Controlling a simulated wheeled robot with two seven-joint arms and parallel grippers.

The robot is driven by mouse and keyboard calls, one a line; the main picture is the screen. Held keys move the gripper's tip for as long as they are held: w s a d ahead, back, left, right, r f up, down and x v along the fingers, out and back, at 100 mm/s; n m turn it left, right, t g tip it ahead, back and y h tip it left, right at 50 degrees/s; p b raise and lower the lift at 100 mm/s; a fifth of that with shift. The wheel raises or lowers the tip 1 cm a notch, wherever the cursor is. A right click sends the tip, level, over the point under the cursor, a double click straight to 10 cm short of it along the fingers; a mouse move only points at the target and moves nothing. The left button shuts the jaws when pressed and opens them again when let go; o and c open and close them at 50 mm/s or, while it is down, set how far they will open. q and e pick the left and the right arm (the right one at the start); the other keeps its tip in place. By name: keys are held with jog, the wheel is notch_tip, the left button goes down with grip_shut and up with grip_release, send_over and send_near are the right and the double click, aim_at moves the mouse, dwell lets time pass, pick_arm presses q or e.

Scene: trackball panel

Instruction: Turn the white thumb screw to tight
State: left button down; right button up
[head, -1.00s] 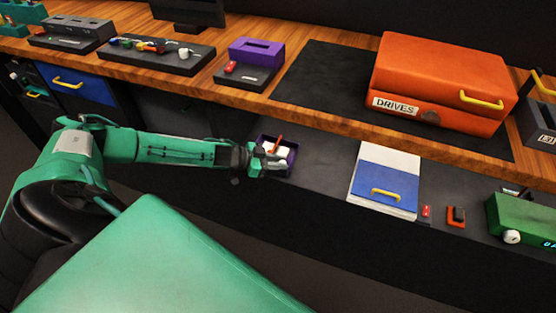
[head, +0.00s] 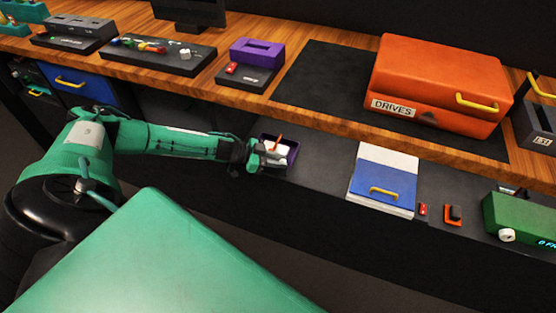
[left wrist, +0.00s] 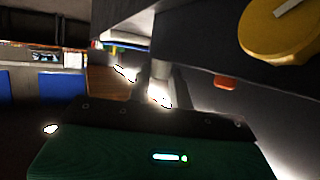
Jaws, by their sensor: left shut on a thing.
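A purple-framed panel (head: 293,151) sits on the lower dark shelf, with a white part (head: 284,150) and a thin red piece (head: 278,141) in it. My left gripper (head: 268,157) is at the left front of this panel and covers part of it. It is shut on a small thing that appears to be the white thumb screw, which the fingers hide. In the left wrist view, the fingers (left wrist: 160,80) are close together against bright glare, and the held thing cannot be made out. The screw's turn position cannot be read. My right gripper is out of view.
A blue and white drawer unit (head: 384,178), small red switches (head: 453,214) and a green box (head: 520,218) stand right on the lower shelf. An orange case (head: 440,85) is on the wooden bench above. A yellow knob (left wrist: 280,30) is upper right in the wrist view.

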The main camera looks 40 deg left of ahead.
pick_arm(q)
jog(key=c, duration=1.3)
grip_release()
jog(key=shift+o, duration=0.2)
jog(key=v, duration=0.7)
jog(key=shift+a, duration=0.2)
jog(key=shift+s, duration=0.15)
